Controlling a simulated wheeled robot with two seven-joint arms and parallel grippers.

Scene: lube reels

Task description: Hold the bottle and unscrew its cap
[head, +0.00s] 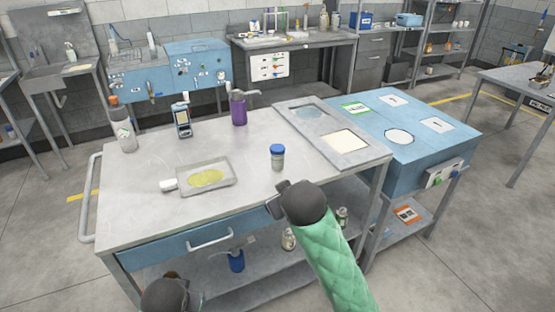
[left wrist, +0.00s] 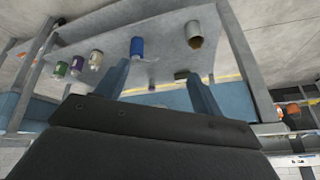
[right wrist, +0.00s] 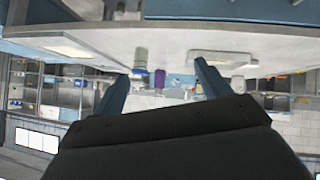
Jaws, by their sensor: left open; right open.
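A small clear jar-like bottle with a blue cap (head: 278,157) stands upright on the grey workbench (head: 140,225), right of its middle. It seems to show upside down in the right wrist view (right wrist: 140,58). A taller white bottle with an orange cap (head: 123,130) stands at the bench's left end. My right gripper (head: 276,206) is open and empty at the front edge, nearer than the blue-capped bottle and apart from it. My left gripper (head: 195,299) is open and empty, low before the bench; its fingers also show in the left wrist view (left wrist: 163,88).
A shallow tray with yellow liquid (head: 206,178), a handheld meter (head: 183,121) and a purple pump bottle (head: 239,108) stand on the bench. The lower shelf holds a blue container (head: 236,261) and several bottles. A blue cabinet (head: 440,150) adjoins at right.

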